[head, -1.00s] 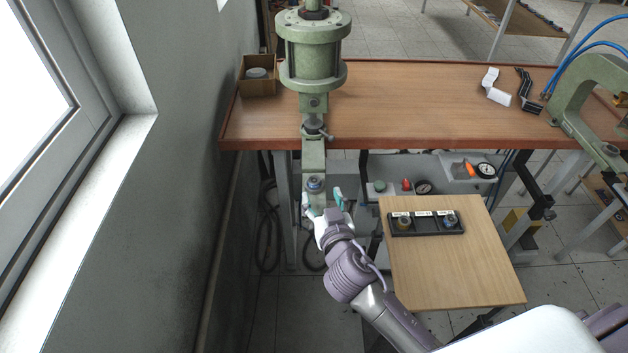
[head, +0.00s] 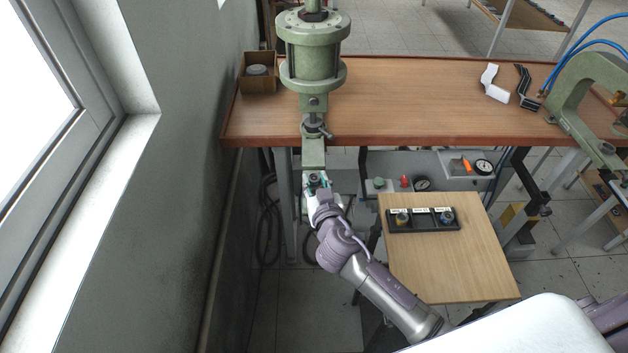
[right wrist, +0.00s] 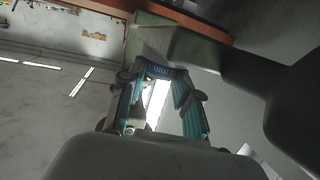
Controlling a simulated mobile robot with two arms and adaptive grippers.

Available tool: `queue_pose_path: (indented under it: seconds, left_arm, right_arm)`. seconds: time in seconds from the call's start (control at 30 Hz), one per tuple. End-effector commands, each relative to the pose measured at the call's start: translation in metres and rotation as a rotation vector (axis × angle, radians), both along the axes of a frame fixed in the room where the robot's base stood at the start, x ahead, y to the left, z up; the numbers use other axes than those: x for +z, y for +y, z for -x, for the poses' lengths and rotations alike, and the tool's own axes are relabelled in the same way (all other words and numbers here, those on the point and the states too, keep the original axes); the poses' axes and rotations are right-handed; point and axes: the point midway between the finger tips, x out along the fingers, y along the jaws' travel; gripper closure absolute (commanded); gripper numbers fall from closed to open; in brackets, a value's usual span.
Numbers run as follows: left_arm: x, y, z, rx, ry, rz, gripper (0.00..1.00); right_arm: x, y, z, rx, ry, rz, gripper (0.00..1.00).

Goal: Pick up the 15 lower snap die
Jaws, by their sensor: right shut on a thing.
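A small dark die with a blue band (head: 314,178) sits at the lower end of the green press frame, below the workbench front edge. My right gripper (head: 318,184) is shut on this die, with its teal fingers around it. In the right wrist view the teal fingers (right wrist: 160,95) close on the blue part of the die (right wrist: 158,70), right beside the green press frame (right wrist: 180,45). The fingers hide most of the die, and no size mark on it can be read. My left gripper is not in view.
The green press cylinder (head: 312,55) stands above the gripper. A black tray (head: 424,228) on a wooden side table (head: 455,275) holds a brass-coloured piece and a blue-dark piece; its middle slot looks empty. A grey wall (head: 185,190) is at left. A cardboard box (head: 258,86) is on the bench.

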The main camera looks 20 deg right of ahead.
Motion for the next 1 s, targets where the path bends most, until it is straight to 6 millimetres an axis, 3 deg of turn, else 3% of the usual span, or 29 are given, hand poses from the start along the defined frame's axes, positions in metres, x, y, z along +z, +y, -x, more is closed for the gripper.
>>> queue_pose_path:
  seconds: [0.47, 0.73, 1.0]
  left_arm:
    - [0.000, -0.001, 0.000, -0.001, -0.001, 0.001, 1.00]
    - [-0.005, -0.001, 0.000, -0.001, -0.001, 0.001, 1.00]
    - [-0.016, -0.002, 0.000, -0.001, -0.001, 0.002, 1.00]
  right_arm:
    - [0.006, 0.000, 0.000, -0.001, -0.003, -0.003, 1.00]
    - [0.046, 0.001, -0.001, 0.001, -0.009, -0.005, 1.00]
    - [0.077, -0.057, -0.025, -0.002, -0.007, 0.004, 1.00]
